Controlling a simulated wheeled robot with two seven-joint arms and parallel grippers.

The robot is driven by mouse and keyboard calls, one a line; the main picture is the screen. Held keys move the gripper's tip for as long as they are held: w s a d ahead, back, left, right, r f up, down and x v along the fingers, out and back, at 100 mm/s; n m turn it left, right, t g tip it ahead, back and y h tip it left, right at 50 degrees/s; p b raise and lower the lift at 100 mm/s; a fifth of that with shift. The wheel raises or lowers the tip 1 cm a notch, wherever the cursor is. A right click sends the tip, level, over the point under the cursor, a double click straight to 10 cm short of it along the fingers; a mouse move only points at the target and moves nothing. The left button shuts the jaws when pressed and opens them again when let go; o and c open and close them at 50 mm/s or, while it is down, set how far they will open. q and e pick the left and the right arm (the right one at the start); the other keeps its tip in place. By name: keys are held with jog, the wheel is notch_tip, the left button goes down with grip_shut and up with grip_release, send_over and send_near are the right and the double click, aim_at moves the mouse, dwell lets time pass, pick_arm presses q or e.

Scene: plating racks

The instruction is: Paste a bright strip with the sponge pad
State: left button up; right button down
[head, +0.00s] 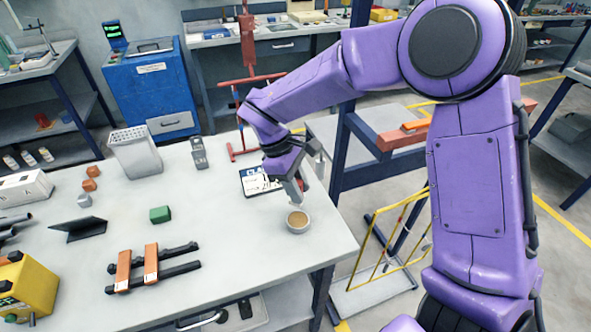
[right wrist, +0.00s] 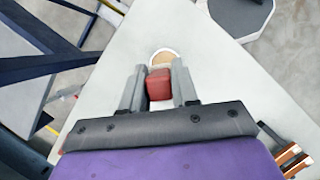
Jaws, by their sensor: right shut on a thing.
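My right gripper (head: 298,190) reaches down over the right part of the table and is shut on a red sponge pad (right wrist: 159,84), held between its two grey fingers. In the head view the pad is mostly hidden by the fingers. A small round dish of tan paste (head: 298,221) stands on the table just below and in front of the fingertips; it also shows just beyond the pad in the right wrist view (right wrist: 163,58). Two copper-coloured strips (head: 123,270) (head: 151,263) lie across black rails (head: 180,268) at the front left. My left gripper is not in view.
A green block (head: 160,214), a grey bin (head: 135,152), a labelled card (head: 260,181) and a yellow box (head: 30,285) are on the table (head: 225,245). A red stand (head: 247,80) rises behind my right arm. The table between strips and dish is clear.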

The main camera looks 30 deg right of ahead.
notch_tip(320, 180, down, 5)
jog(key=b, duration=0.3)
jog(key=shift+w, duration=0.15)
jog(key=shift+s+f+b, duration=0.3)
jog(key=shift+s+f, duration=0.05)
jog(key=shift+s, duration=0.15)
jog(key=shift+w+f, duration=0.1)
jog(key=shift+w, duration=0.2)
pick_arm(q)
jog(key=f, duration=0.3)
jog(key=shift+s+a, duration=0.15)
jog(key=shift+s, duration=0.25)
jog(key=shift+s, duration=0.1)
pick_arm(e)
jog(key=shift+s, duration=0.15)
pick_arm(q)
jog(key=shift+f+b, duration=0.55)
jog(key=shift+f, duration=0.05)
pick_arm(e)
jog(key=shift+f, duration=0.45)
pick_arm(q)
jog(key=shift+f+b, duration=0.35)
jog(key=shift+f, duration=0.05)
pick_arm(e)
jog(key=shift+f, duration=0.1)
